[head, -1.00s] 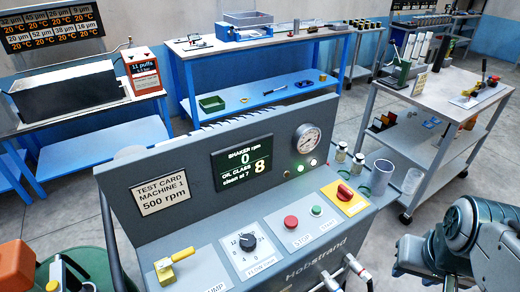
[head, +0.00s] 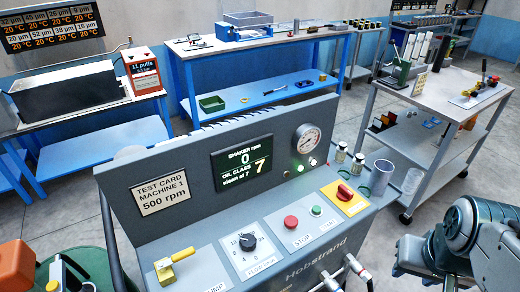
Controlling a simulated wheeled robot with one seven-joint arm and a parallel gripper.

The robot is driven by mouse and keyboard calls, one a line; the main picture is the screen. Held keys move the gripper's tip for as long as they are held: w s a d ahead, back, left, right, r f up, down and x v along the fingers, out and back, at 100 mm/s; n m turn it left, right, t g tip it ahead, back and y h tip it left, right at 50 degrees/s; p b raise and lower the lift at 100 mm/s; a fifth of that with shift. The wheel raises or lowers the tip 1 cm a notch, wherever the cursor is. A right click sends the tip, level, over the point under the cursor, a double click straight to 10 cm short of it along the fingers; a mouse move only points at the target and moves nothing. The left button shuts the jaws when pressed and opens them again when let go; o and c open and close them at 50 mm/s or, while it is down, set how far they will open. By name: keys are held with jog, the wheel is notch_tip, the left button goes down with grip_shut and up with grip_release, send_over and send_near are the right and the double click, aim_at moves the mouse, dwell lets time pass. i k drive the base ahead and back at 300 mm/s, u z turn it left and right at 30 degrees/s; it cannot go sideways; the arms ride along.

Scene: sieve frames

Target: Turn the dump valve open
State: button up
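The dump valve is a yellow lever (head: 173,262) on a light plate at the left end of the machine's sloped panel, in the head view. Its handle points up and to the right. The label beside it reads in part "UMP". My arm shows at the lower right edge, well to the right of the valve. My gripper is out of the picture. The machine's display (head: 242,162) reads shaker rpm 0 and oil class 7, with "clean at 7".

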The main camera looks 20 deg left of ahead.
aim_at(161, 266)
jog(key=u, duration=2.15)
